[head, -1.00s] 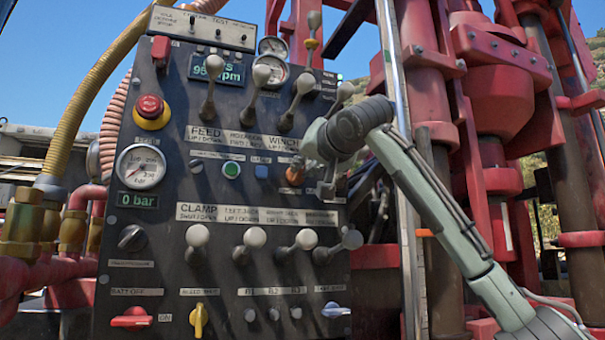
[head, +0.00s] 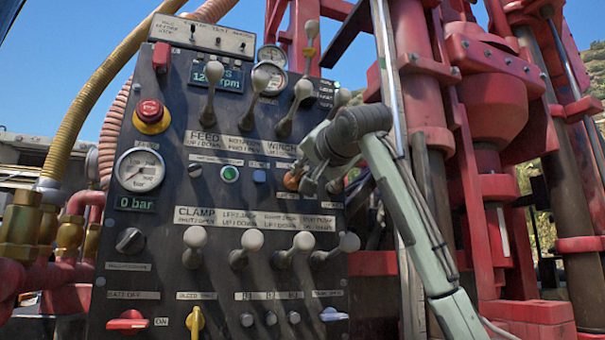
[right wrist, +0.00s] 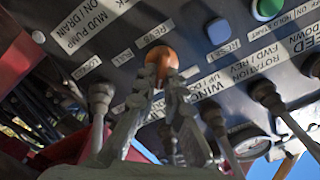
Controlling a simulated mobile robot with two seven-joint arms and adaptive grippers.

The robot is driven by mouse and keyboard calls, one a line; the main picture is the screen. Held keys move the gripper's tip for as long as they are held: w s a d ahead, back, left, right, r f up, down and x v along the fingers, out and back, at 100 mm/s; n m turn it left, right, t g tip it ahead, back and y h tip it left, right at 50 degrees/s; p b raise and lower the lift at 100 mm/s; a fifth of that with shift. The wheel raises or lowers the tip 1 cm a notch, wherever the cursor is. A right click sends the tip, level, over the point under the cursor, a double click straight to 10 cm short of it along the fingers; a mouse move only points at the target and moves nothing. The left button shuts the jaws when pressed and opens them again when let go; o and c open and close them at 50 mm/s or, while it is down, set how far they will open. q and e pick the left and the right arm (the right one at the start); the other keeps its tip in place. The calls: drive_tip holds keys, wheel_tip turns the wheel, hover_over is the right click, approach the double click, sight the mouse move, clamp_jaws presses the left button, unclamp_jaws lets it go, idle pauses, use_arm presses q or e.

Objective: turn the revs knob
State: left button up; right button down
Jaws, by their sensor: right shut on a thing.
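The revs knob is the small orange knob (head: 292,180) on the right side of the dark control panel, below the winch lever. It also shows in the right wrist view (right wrist: 161,56), between my fingertips. My right gripper (head: 303,182) reaches in from the right and is shut on the orange knob. In the right wrist view its two fingers (right wrist: 163,76) lie on either side of the knob and cover part of it. A blue display (head: 216,76) at the panel's upper left reads about 120 rpm or more; its digits are blurred. My left gripper is not in view.
Several grey-knobbed levers stick out above and below the knob, including the winch lever (head: 294,108). A blue button (head: 259,176) and a green button (head: 230,174) sit left of it. Red machinery and a metal pole (head: 385,60) stand to the right.

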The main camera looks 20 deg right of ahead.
drive_tip(key=c, duration=1.6)
unclamp_jaws()
drive_tip(key=shift+d, duration=0.1)
drive_tip(key=shift+s, duration=0.1)
drive_tip(key=s, duration=1.1)
drive_tip(key=shift+s+d, duration=0.15)
drive_tip(key=shift+s, duration=0.25)
